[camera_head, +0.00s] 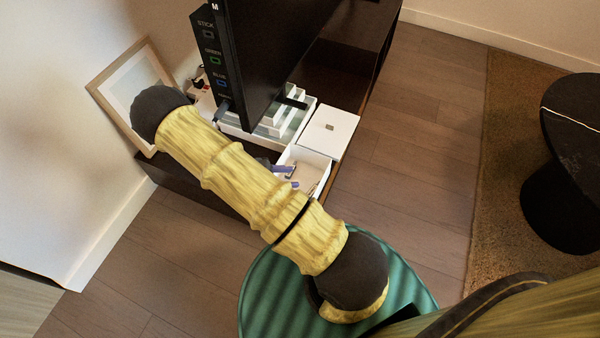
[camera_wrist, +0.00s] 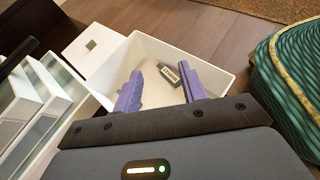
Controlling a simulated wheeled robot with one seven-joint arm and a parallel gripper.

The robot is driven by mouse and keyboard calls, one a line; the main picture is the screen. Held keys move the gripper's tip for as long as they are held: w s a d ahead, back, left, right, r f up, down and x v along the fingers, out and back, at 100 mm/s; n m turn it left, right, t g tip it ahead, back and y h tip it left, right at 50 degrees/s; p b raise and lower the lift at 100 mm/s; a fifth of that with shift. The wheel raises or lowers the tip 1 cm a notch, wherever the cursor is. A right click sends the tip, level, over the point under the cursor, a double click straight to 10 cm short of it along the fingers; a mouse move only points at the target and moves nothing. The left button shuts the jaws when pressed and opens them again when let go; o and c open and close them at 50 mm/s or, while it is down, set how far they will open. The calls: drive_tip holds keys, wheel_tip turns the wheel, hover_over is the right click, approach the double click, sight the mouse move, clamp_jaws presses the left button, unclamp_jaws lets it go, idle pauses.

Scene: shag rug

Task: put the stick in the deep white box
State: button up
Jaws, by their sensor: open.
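The deep white box (camera_head: 326,171) stands open on the dark low cabinet. It also fills the middle of the wrist view (camera_wrist: 215,51). The stick (camera_wrist: 172,76), small and dark grey with a pale label, is inside the box, near its floor. It shows between and just beyond my purple fingertips. My gripper (camera_wrist: 160,71) is open over the box, with the fingers apart and a visible gap around the stick. In the head view, my gripper (camera_head: 290,177) is at the box's left side, partly hidden by my arm.
A closed, shallow white box (camera_head: 329,131) adjoins the deep box. White-and-green stacked boxes (camera_head: 272,122) stand beside it, under a black screen (camera_head: 270,50). A leaning picture frame (camera_head: 128,82) is at left. A green ribbed pouf (camera_head: 265,300) is close in front.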

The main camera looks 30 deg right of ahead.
drive_tip(key=p+v, duration=0.1)
drive_tip(key=v, duration=0.4)
drive_tip(key=shift+a+r, duration=0.1)
drive_tip(key=shift+a, duration=0.25)
drive_tip(key=s+r+m+t+y, duration=0.2)
drive_tip(key=s+r+m+y, duration=0.2)
drive_tip(key=r, duration=0.8)
drive_tip(key=s+a+r+m+t+y, duration=0.1)
drive_tip(key=s+r+m+t+y, duration=0.1)
drive_tip(key=r+m+y, duration=0.6)
wheel_tip(320, 180, up, 4)
drive_tip(key=s+m, duration=0.1)
drive_tip(key=m, duration=0.3)
drive_tip(key=shift+s+r+t, duration=0.2)
drive_tip(key=shift+s+t, duration=0.1)
drive_tip(key=shift+s, duration=0.05)
